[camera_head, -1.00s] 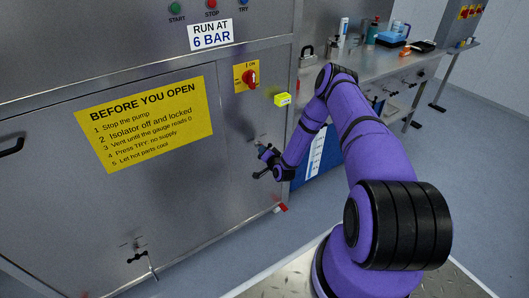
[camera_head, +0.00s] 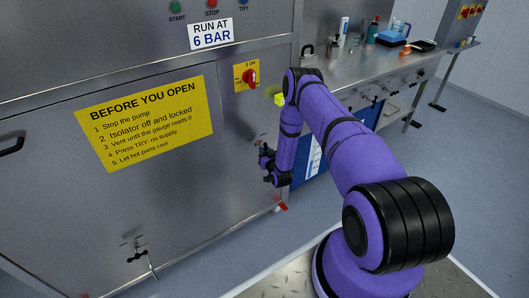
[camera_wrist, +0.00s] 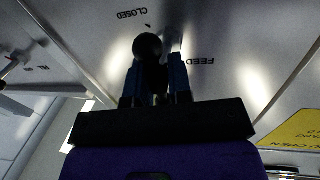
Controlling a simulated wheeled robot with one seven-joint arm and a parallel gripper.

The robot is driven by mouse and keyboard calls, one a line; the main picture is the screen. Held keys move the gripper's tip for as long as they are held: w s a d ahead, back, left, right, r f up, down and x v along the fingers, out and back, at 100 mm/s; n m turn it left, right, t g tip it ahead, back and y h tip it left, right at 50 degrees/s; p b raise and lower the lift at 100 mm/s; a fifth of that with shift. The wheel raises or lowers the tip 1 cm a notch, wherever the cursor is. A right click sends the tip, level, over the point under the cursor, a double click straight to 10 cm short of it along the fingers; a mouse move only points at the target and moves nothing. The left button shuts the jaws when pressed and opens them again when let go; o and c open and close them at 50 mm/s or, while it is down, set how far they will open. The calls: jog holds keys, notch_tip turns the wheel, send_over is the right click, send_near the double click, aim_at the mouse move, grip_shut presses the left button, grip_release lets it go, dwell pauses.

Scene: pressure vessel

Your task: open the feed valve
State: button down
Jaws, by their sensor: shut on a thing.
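The feed valve's dark handle with a round black end (camera_wrist: 147,46) shows in the wrist view, against the steel panel with the upside-down labels "CLOSED" and "FEED". My gripper (camera_wrist: 156,74) has its two blue fingers on either side of the dark handle and is shut on it. In the head view my gripper (camera_head: 266,160) is at the lower right part of the steel cabinet front, near its right edge. There my wrist and gripper hide most of the feed valve. The handle's exact angle is hard to read in the dark wrist view.
A red isolator switch (camera_head: 250,77) on a yellow plate is above my gripper. Another black-handled fitting (camera_head: 137,256) is low on the left. A steel bench (camera_head: 392,70) with bottles stands right.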

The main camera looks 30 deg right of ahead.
jog(key=shift+s+d+n, duration=0.1)
jog(key=shift+d+n, duration=0.3)
jog(key=c, duration=1.2)
grip_release()
jog(key=shift+d, duration=0.1)
jog(key=shift+o, duration=0.2)
jog(key=shift+a, duration=0.2)
jog(key=shift+s+a, duration=0.1)
jog(key=shift+s, duration=0.15)
jog(key=s+a, duration=0.1)
jog(key=s, duration=0.9)
jog(key=shift+a, duration=0.25)
